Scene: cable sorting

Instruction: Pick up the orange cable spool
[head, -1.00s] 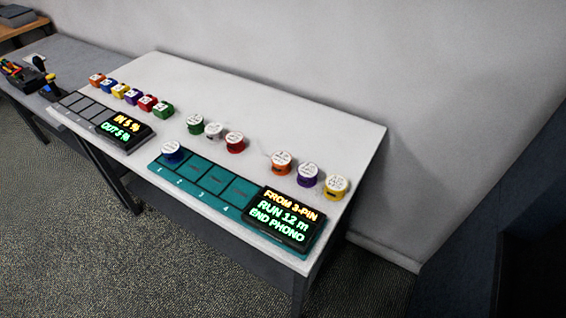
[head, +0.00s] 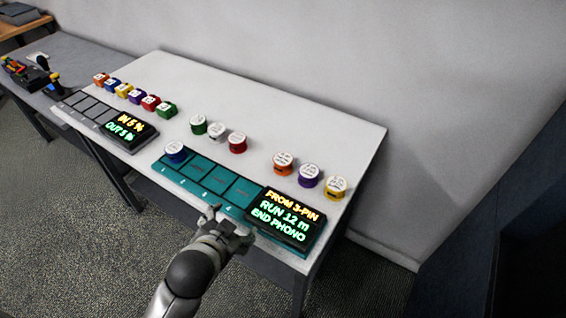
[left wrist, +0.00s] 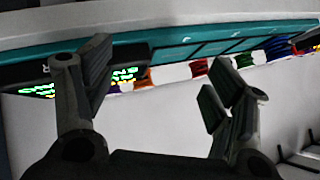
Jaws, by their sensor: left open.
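The orange cable spool (head: 283,167), with a white labelled top, stands upright on the white table at the right. It is leftmost in a group of three, beside the purple spool (head: 308,178) and the yellow spool (head: 336,189). My left gripper (head: 231,221) is open and empty near the table's front edge, in front of the teal tray and well short of the orange spool. In the left wrist view its spread fingers (left wrist: 158,90) have nothing between them. An orange patch shows there past the left finger; I cannot tell whether it is the spool. My right gripper is not seen.
The teal tray (head: 207,178) has numbered slots and a lit display (head: 287,216); a blue spool (head: 175,151) is in slot 1. Green, white and red spools (head: 237,143) stand behind. Several coloured cubes (head: 124,91) and a grey tray (head: 84,105) are at left. The table's back is clear.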

